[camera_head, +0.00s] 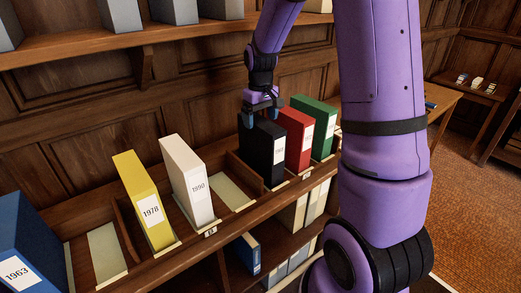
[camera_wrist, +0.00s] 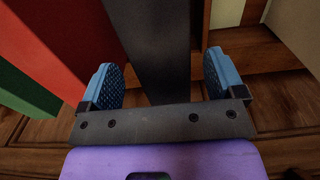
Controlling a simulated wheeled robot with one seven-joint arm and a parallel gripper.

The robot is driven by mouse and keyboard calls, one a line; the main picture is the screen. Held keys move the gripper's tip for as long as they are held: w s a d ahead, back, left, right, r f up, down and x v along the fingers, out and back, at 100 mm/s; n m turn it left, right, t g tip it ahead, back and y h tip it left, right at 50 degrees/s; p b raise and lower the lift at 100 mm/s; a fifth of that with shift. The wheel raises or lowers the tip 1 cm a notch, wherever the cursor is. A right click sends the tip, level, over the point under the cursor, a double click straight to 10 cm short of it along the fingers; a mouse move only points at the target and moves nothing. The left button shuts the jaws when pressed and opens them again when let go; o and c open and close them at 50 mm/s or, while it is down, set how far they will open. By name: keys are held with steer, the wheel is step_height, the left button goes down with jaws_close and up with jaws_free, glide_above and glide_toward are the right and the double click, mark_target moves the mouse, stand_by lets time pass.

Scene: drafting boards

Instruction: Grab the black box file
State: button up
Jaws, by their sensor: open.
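The black box file (camera_head: 262,152) stands upright in a shelf compartment, left of the red box file. In the wrist view the black box file (camera_wrist: 150,45) runs between my two blue finger pads, with a visible gap on the side of the right pad. My gripper (camera_head: 262,104) is at the top of the black file, its fingers on either side of it; it also shows in the wrist view (camera_wrist: 163,85). My gripper is open. The lower part of the file's sides is hidden by the compartment.
A red box file (camera_head: 295,137) and a green box file (camera_head: 318,125) stand close on the right. An empty slot (camera_head: 232,192) lies to the left, then a white file (camera_head: 187,180) and a yellow file (camera_head: 143,198). An upper shelf (camera_head: 100,45) runs behind.

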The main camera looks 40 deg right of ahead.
mark_target(261, 149)
steer(key=shift+s+f, duration=0.1)
steer(key=shift+f, duration=2.15)
jaws_close()
